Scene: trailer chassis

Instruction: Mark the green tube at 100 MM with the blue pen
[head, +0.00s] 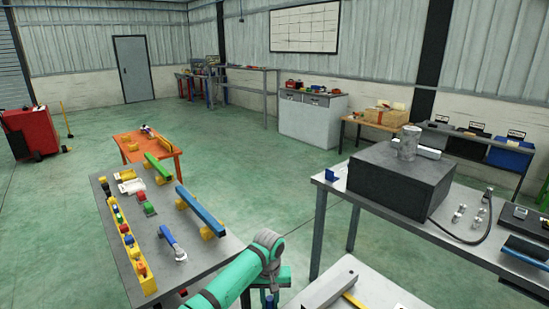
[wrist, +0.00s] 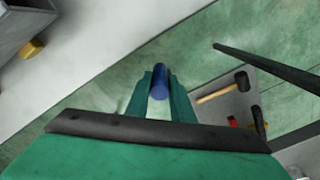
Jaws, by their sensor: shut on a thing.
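The green tube (head: 157,166) lies across yellow supports on the grey table to the left in the head view, near its far end. No 100 MM mark can be made out at this size. My gripper (wrist: 160,92) is shut on the blue pen (wrist: 160,75), a short dark blue cylinder between its two green fingers in the wrist view. In the head view my green arm reaches in at the bottom centre, apart from the green tube and in front of the table's near right side. The green tube is not seen in the wrist view.
A blue tube (head: 200,208) rests on yellow supports nearer than the green one. A blue-handled tool (head: 172,243) and a yellow rack (head: 122,232) share that table. A wooden-handled hammer (wrist: 222,92) lies on a lower surface. A dark box (head: 400,180) stands on the right bench.

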